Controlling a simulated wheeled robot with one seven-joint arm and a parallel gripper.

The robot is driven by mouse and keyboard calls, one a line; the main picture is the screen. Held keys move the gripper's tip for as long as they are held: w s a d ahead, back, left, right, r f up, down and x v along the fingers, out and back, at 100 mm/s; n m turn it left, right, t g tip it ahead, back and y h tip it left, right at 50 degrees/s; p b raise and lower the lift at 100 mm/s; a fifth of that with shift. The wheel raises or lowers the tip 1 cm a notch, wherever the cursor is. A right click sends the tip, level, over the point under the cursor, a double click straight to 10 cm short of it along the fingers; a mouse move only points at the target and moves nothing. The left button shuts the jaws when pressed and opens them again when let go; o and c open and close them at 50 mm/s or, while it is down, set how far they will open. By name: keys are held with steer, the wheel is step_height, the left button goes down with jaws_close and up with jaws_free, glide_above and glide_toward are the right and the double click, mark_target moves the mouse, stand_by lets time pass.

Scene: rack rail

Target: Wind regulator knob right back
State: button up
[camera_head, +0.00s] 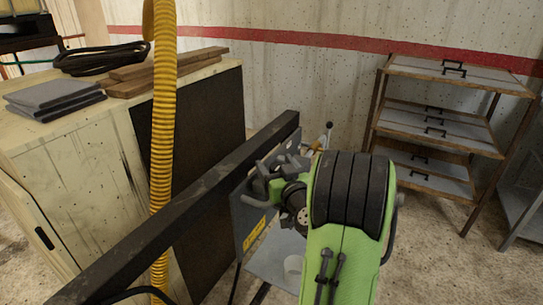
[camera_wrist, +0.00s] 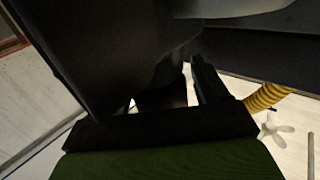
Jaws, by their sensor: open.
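A grey panel (camera_head: 252,243) with a yellow label hangs on the dark rail, with dark fittings at its top. A dark round fitting (camera_head: 294,196) sits beside my green and black arm; I cannot tell whether it is the regulator knob or part of my wrist. In the wrist view my gripper (camera_wrist: 180,92) shows as dark fingers with a gap between them. Large dark shapes fill the space around it, close to the camera. I see no grip on anything. No knob can be made out clearly there, and my arm hides part of the panel in the head view.
The long dark rail (camera_head: 190,205) runs diagonally across the left. A yellow corrugated hose (camera_head: 164,120) hangs before the cream cabinet (camera_head: 75,160). A shelf rack (camera_head: 440,125) stands at the back right. Open floor lies between the rack and my arm.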

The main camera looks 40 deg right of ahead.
steer(key=shift+s+a, duration=0.1)
steer(key=shift+s, duration=0.05)
steer(key=shift+c, duration=0.5)
steer(key=c, duration=0.9)
